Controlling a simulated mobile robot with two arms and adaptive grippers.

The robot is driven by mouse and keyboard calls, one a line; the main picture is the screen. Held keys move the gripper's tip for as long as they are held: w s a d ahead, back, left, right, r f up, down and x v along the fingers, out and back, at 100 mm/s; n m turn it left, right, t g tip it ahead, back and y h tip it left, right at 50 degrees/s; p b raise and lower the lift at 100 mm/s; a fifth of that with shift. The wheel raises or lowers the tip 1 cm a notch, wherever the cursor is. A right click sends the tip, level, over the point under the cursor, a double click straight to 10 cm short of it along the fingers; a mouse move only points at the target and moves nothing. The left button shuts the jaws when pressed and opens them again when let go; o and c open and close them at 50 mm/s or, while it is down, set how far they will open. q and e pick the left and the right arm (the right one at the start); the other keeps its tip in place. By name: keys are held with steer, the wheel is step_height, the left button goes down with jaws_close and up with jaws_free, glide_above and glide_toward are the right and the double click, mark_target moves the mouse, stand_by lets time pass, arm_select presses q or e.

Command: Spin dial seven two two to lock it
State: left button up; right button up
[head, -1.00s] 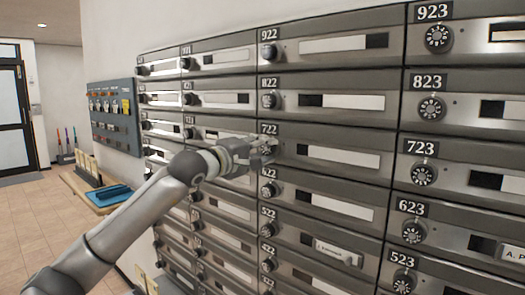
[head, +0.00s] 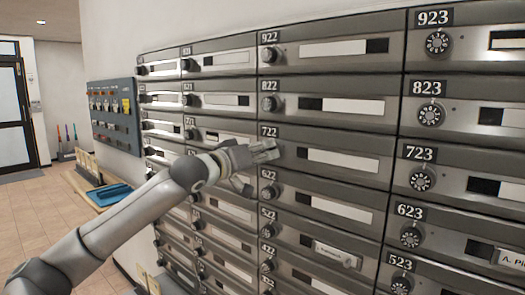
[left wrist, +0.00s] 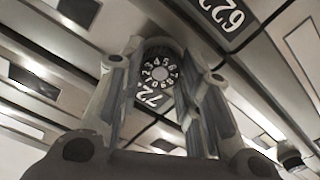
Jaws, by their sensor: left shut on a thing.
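The 722 dial (left wrist: 159,74) is a round black knob with white numerals and a light centre. It sits between the two fingers of my left gripper in the left wrist view. Its 722 label (head: 269,131) shows just above my left gripper (head: 268,150) in the head view. There the gripper's fingers hide the dial itself. My left gripper is shut on the dial, a finger on each side. The 722 mailbox door (head: 345,161) looks closed, with a dark and white window strip. My right gripper is not in view.
Rows of closed mailboxes with similar dials surround it, such as the 822 dial (head: 270,103) above and the 622 dial (head: 269,193) below. A blue-grey wall panel (head: 115,113) and a shelf with a blue tray (head: 109,193) stand left. The tiled floor at left looks clear.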

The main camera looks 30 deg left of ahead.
arm_select(q)
steer(key=shift+f+m, duration=0.1)
steer(key=shift+m, duration=1)
steer(key=o, duration=1.1)
steer(key=shift+c, duration=0.2)
steer(key=s+a, duration=0.1)
steer(key=s, duration=1.1)
steer(key=shift+w+a, duration=0.1)
